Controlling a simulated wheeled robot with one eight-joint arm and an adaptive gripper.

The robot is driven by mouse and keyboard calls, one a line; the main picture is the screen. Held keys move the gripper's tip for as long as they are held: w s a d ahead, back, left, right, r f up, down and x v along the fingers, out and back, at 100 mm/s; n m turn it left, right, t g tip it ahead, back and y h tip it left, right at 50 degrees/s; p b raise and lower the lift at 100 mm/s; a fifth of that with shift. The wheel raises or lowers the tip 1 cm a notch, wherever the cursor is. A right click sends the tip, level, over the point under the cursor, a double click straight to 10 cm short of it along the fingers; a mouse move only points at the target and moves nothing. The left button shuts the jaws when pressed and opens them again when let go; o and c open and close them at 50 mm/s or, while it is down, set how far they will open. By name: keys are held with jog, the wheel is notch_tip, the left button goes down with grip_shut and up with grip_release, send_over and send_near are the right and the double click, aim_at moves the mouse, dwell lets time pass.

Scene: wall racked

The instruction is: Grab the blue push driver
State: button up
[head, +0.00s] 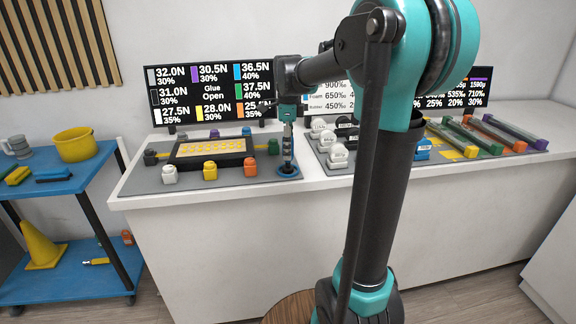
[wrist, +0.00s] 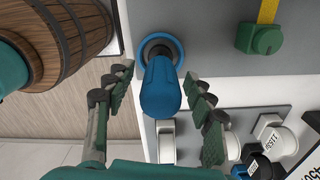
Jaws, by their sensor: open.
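The blue push driver (wrist: 161,88) shows in the wrist view with its rounded blue handle toward the camera, above a round blue base (wrist: 150,40) on the grey mat. My gripper (wrist: 158,80) is open, with one green-padded finger on each side of the handle. A gap shows between the handle and each finger, so I see no clear contact. In the head view, my gripper (head: 288,158) points down over the round blue base (head: 288,172) at the mat's right front corner. There the arm and fingers hide most of the driver.
A framed yellow panel (head: 210,150) and several coloured blocks lie left of the driver. White blocks (head: 338,157) stand on a tray to the right. Display boards (head: 205,95) stand behind. A wooden barrel (wrist: 72,35) is near the counter's front. A blue cart (head: 70,185) stands left.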

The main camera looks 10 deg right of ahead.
jog(key=shift+f, duration=0.7)
jog(key=shift+c, duration=0.6)
grip_shut()
